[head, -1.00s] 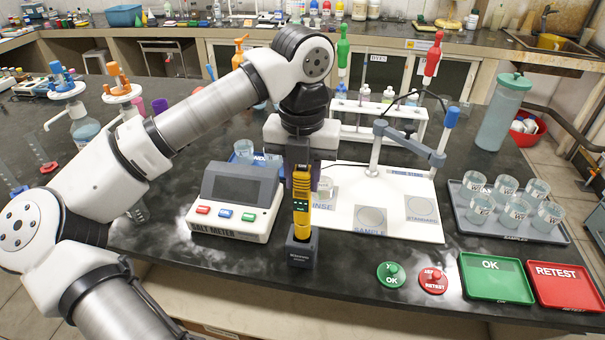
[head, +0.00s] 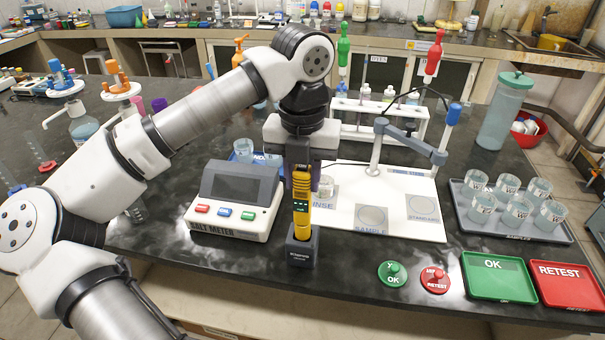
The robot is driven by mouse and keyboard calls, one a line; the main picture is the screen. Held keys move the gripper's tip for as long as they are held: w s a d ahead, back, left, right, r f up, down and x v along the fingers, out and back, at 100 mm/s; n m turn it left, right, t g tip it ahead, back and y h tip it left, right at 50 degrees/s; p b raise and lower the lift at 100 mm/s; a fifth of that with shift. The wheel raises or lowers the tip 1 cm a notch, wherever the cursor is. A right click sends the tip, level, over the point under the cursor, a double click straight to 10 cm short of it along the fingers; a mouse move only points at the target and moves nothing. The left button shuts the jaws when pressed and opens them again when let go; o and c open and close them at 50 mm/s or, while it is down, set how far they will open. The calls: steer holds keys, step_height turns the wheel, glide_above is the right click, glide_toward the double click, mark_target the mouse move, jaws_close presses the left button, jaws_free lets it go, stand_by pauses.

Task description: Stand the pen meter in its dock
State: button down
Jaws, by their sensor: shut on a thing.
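The yellow pen meter (head: 301,212) with a dark display is upright in the head view. Its lower end meets the top of the small dark dock (head: 302,247) near the bench's front edge. How deep the pen sits in the dock cannot be made out exactly. My gripper (head: 300,178) points down from above and is shut on the upper part of the pen meter. The fingertips are partly hidden by the pen.
The salt meter (head: 238,198) stands just left of the dock. A white mat (head: 385,228) with a probe arm lies to the right. OK (head: 392,274) and RETEST (head: 434,279) buttons, green (head: 497,276) and red (head: 570,285) trays, and a tray of beakers (head: 476,218) are further right.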

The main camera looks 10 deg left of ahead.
mark_target(303, 203)
steer(key=shift+f+b, duration=3)
steer(key=shift+f, duration=0.35)
steer(key=c, duration=1)
jaws_free()
steer(key=shift+o, duration=0.4)
steer(key=o, duration=0.4)
steer(key=shift+r, duration=0.15)
